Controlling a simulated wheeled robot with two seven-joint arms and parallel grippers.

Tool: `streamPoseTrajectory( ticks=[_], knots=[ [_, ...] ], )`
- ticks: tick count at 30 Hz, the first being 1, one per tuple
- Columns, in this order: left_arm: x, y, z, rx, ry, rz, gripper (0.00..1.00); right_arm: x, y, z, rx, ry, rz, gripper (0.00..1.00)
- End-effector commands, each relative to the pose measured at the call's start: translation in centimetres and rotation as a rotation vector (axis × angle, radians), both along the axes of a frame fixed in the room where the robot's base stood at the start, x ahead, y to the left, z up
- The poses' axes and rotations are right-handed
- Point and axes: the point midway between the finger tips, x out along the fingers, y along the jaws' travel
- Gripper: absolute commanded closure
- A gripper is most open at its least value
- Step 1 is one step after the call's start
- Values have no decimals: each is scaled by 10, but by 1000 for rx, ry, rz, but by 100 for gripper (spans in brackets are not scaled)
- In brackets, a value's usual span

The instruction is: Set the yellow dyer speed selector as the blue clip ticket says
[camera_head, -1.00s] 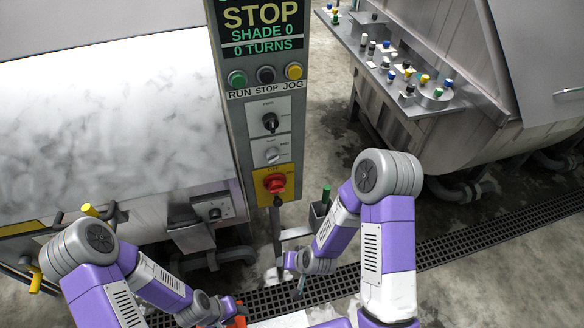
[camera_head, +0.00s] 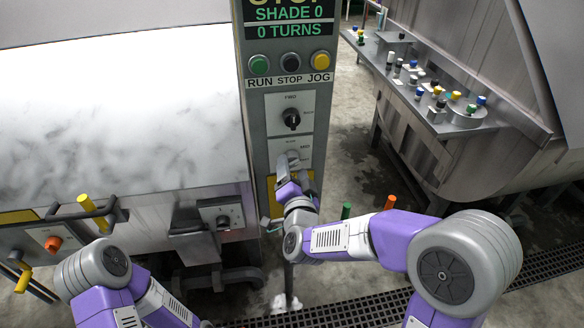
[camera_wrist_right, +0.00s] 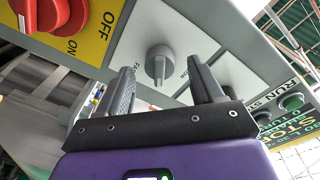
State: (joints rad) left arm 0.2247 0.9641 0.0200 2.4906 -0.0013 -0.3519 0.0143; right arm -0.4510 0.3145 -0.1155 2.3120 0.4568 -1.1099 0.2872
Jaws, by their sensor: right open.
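The drum dyer's control post (camera_head: 255,105) stands in the middle of the head view. Its lower white plate carries a grey selector knob, mostly hidden there by my right gripper (camera_head: 291,168). In the right wrist view the knob (camera_wrist_right: 158,60) shows clearly, its bar pointing toward the picture's bottom. My right gripper (camera_wrist_right: 161,68) is open, with a finger on either side of the knob and gaps showing. I see no blue clip ticket.
A black knob (camera_head: 291,118) sits above on the post, below the green, black and yellow buttons. A red OFF/ON switch (camera_wrist_right: 48,12) lies beside the selector. A floor drain (camera_head: 345,305) crosses below.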

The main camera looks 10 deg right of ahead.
Motion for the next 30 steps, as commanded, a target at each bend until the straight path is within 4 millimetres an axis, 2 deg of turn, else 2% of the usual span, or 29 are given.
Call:
streamPoseTrajectory(
  ticks=[6, 14, 17, 25, 30],
  knots=[
    [0, 0, -2, 0, 0, 0, 57, 18, -1, -1, -1, 1, 1, 34],
    [0, 0, -2, 0, 0, 0, 57, 20, -1, -1, -2, 1, 1, 34],
    [0, 0, -2, 0, 0, 0, 57, 20, -1, -1, -2, 1, 1, 46],
    [0, 0, -2, 0, 0, 0, 57, 20, -1, -1, -2, 1, 1, 88],
    [0, 0, -2, 0, 0, 0, 57, 20, -1, -1, -8, 2, 1, 90]
  ],
)
